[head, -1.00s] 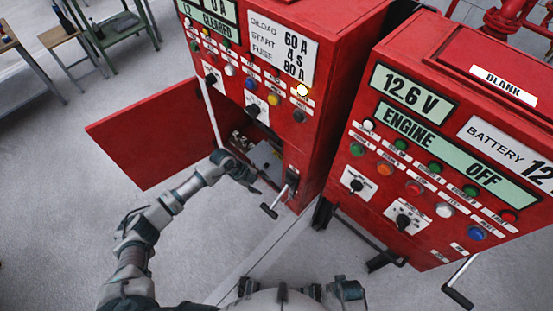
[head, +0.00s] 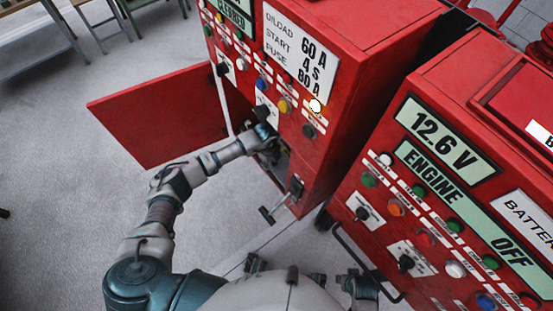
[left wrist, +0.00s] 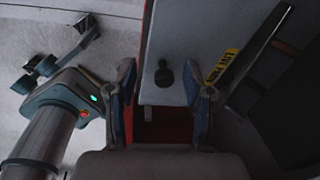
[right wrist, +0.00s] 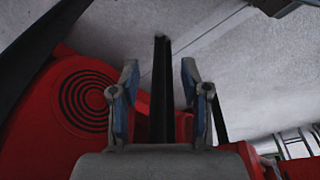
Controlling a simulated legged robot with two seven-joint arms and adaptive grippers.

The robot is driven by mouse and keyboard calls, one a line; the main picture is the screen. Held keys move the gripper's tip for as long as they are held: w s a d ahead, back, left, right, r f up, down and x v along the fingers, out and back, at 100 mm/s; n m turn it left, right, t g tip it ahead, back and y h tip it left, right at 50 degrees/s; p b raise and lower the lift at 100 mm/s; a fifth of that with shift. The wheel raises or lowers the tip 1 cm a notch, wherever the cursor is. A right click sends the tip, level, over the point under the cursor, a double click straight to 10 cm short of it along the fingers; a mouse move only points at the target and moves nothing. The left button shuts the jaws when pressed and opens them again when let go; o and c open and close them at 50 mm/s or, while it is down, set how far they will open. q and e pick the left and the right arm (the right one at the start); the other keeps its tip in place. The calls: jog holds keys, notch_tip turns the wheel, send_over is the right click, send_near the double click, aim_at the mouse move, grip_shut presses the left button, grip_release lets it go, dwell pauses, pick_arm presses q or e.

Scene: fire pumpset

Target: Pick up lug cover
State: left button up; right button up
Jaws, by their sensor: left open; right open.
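A pale panel (left wrist: 180,35) with a black knob (left wrist: 163,75) and a yellow label (left wrist: 222,67) shows in the left wrist view; it appears to be the lug cover, though I cannot be certain. My left gripper (left wrist: 160,80) is open, its fingers on either side of the knob in the picture; I see no contact. In the head view, my left gripper (head: 268,143) reaches into the open left red cabinet, and the arm hides much of the inside. My right gripper (right wrist: 163,82) is open and empty in the right wrist view.
The red cabinet door (head: 150,115) stands open on the left. A lever handle (head: 275,212) juts out below the cabinet opening. A second red cabinet (head: 440,80) stands on the right. In the right wrist view, a black post (right wrist: 161,90) and red round housing (right wrist: 85,95) are close.

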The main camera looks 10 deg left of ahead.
pick_arm(q)
jog(key=shift+w+d+f, duration=0.15)
jog(key=shift+d+f, duration=0.15)
jog(key=shift+f, duration=0.15)
jog(key=shift+d, duration=0.3)
jog(key=shift+d+r, duration=0.25)
jog(key=shift+d, duration=0.1)
jog(key=shift+c, duration=0.2)
jog(key=c, duration=0.4)
jog(key=shift+a, duration=0.2)
jog(key=c, duration=0.4)
jog(key=shift+a+f, duration=0.1)
jog(key=shift+a, duration=0.15)
grip_shut()
jog(key=shift+a, duration=0.3)
pick_arm(e)
jog(key=shift+w+a+r, duration=0.25)
jog(key=shift+w+r, duration=0.05)
jog(key=shift+w, duration=0.1)
